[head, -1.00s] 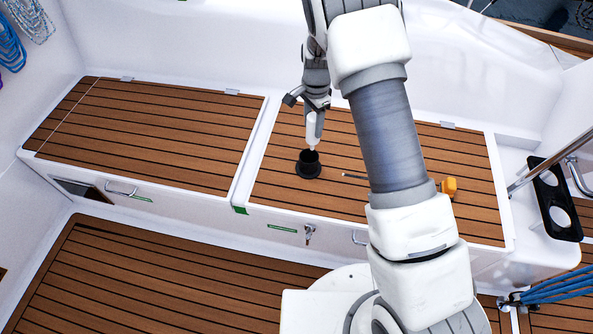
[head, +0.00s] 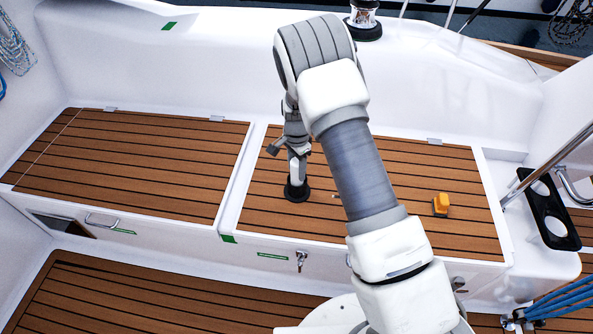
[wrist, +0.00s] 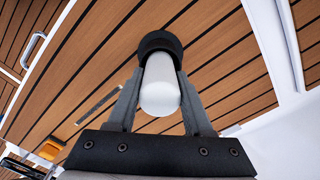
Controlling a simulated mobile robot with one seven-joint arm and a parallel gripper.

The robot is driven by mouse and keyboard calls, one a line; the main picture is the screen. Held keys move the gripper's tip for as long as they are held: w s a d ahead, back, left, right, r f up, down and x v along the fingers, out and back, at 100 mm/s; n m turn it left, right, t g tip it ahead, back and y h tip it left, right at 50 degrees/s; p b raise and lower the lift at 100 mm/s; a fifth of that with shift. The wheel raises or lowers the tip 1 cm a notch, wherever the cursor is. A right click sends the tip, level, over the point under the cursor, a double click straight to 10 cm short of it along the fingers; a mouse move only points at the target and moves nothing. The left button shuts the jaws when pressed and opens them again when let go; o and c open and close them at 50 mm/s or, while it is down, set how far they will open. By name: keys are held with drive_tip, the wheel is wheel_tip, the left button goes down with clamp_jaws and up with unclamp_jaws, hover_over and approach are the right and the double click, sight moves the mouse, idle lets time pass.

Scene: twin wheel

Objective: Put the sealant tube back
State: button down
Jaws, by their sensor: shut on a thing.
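The white sealant tube (wrist: 160,88) is between the two fingers of my gripper (wrist: 158,78) in the wrist view. My gripper is shut on it. The far end of the tube meets the black round holder (wrist: 160,42), and that end is hidden inside or behind the rim. In the head view the holder (head: 297,192) stands on the right-hand teak seat, with the tube (head: 297,168) upright over it and my gripper (head: 295,152) just above. How deep the tube sits cannot be told.
A thin metal piece (wrist: 97,104) lies on the planks in the wrist view. A black cup rack (head: 546,207) is at the far right. The left seat (head: 130,160) is clear.

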drive_tip(key=shift+f, duration=0.1)
drive_tip(key=shift+c, duration=1.5)
unclamp_jaws()
drive_tip(key=shift+f, duration=0.15)
